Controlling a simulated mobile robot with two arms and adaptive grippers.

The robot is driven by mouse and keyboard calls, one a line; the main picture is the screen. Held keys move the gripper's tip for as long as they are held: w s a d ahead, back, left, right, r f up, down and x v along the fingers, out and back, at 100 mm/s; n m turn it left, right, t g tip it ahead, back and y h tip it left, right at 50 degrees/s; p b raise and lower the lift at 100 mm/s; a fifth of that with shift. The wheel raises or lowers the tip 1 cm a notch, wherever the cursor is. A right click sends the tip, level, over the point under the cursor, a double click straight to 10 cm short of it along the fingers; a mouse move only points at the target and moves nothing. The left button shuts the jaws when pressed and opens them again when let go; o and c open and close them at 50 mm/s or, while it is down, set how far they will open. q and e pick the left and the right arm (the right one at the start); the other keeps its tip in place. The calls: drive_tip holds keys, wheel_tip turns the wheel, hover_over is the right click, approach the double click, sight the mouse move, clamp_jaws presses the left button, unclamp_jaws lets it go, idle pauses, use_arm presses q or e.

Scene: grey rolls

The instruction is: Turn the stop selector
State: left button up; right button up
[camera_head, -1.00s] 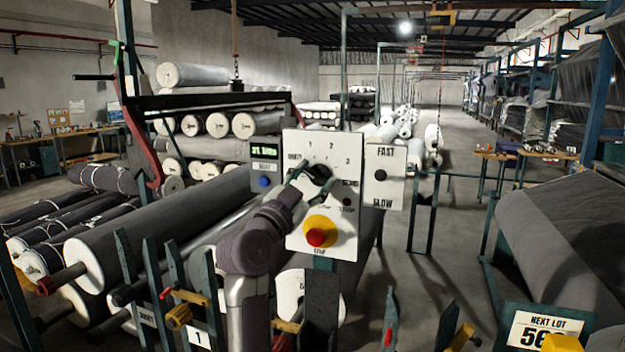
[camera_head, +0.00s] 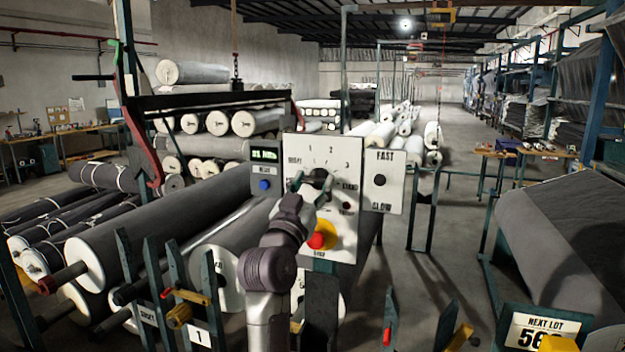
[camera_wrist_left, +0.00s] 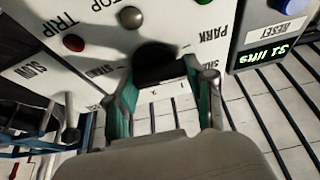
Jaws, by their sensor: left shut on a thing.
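The stop selector is a black knob (camera_head: 319,178) in the upper middle of a white control panel (camera_head: 343,228), with the marks 1, 2 and 3 above it. My left gripper (camera_head: 310,187) is shut on the knob from the front. In the left wrist view the two green-sided fingers (camera_wrist_left: 160,88) are on either side of the dark knob (camera_wrist_left: 158,58), and the panel looks upside down. The fingers partly hide the knob, and I cannot tell exactly which mark it points to. My right gripper is not in view.
A red button (camera_head: 317,240) on a yellow collar is just below the gripper. A box with a green display (camera_head: 265,151) and blue button (camera_head: 264,185) adjoins the panel's left; a FAST/SLOW box (camera_head: 382,181) adjoins its right. Large grey rolls (camera_head: 160,230) lie at left.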

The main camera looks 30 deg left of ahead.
use_arm(q)
drive_tip(key=shift+n+g+y+p, duration=0.3)
drive_tip(key=shift+n+y+p, duration=0.4)
drive_tip(key=shift+n, duration=1)
drive_tip(key=shift+y, duration=0.3)
drive_tip(key=o, duration=1.2)
drive_tip(key=shift+c, duration=0.2)
drive_tip(key=v, duration=0.7)
drive_tip(key=shift+s, duration=0.25)
drive_tip(key=shift+d+f, duration=0.15)
drive_tip(key=shift+f, duration=0.05)
